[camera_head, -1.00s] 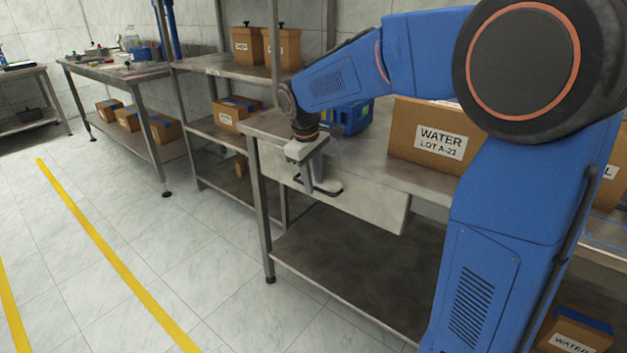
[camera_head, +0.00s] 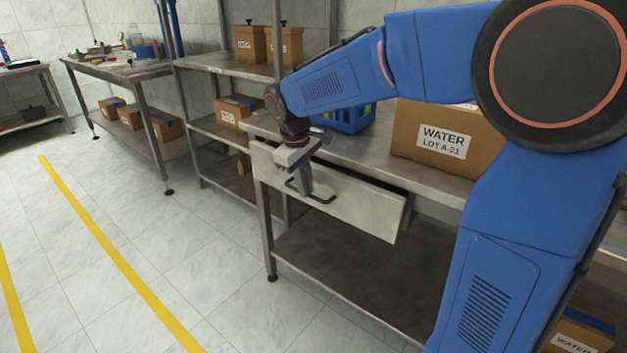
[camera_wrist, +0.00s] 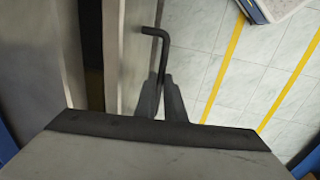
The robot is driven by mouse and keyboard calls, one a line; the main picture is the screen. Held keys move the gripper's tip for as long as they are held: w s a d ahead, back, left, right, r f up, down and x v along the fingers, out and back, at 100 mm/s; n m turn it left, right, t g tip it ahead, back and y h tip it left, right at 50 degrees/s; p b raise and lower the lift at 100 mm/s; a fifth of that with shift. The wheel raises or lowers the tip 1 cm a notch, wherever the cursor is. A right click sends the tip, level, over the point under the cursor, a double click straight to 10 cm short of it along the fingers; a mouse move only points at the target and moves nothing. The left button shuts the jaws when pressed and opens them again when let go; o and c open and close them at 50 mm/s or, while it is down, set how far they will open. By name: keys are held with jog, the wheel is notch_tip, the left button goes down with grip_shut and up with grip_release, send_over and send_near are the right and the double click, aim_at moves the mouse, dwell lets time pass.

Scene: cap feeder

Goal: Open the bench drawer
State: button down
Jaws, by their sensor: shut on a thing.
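The bench drawer (camera_head: 350,205) has a grey metal front and stands a little way out from the bench, with a dark gap showing above its right part. Its dark bar handle (camera_head: 322,199) sticks out from the front. My gripper (camera_head: 304,192) is shut on the handle. In the wrist view the gripper fingers (camera_wrist: 163,100) close around the handle (camera_wrist: 155,33), whose bent end shows beyond them. The drawer front (camera_wrist: 125,55) is beside the fingers, and the dark opening (camera_wrist: 91,50) lies to its left. The drawer's inside is too dark to make out.
The bench top (camera_head: 375,160) carries a water carton (camera_head: 445,140) and a blue crate (camera_head: 348,118). A lower shelf (camera_head: 345,265) lies under the drawer. The tiled floor (camera_head: 170,240) in front is clear, with yellow lines. Shelves with cartons stand behind.

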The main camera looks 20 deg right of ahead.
jog(key=s+a, duration=0.7)
jog(key=a, duration=0.3)
jog(key=s+a, duration=0.8)
jog(key=a, duration=0.2)
jog(key=shift+a, duration=0.3)
jog(key=c, duration=1.8)
grip_release()
jog(key=shift+c, duration=0.2)
jog(key=shift+r, duration=0.1)
notch_tip(320, 180, up, 17)
jog(key=s+a, duration=0.2)
jog(key=shift+a, duration=0.25)
